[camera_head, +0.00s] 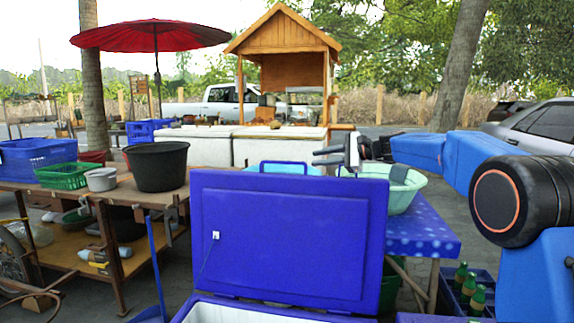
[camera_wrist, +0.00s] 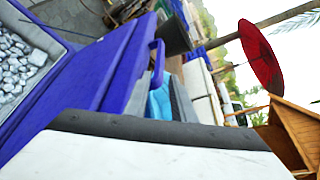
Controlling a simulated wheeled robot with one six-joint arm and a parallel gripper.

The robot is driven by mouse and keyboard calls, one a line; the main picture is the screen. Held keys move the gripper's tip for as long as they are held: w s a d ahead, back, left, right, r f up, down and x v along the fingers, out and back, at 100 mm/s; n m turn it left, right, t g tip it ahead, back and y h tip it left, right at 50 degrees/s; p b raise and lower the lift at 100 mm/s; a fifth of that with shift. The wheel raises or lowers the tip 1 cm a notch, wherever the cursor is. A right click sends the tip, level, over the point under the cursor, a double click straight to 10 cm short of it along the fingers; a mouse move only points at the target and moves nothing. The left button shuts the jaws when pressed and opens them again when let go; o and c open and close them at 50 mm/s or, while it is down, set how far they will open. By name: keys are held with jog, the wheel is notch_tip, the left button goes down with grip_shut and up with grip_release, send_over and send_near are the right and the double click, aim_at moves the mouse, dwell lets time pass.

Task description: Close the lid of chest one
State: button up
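The blue chest lid (camera_head: 290,235) stands open and upright in the middle of the head view, with its inner panel facing the camera. Below it, the white inner rim of the chest (camera_head: 265,314) shows at the bottom edge. In the wrist view the lid (camera_wrist: 95,75) is tilted by the camera's angle, and pale ice-like lumps (camera_wrist: 20,65) lie in the chest at left. My gripper (camera_head: 318,157) is behind and above the lid's upper right, apart from it. Its two dark fingers point left with a gap between them and hold nothing. No number shows on the chest.
A blue table (camera_head: 425,230) with a pale green basin (camera_head: 403,192) stands right behind the lid. Green bottles (camera_head: 468,285) sit in a crate at lower right. A wooden table (camera_head: 125,190) with a black tub (camera_head: 158,166) is at left. A wooden-roofed stall (camera_head: 283,40) stands behind.

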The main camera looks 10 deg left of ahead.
aim_at(287, 163)
jog(key=x, duration=1.4)
grip_shut()
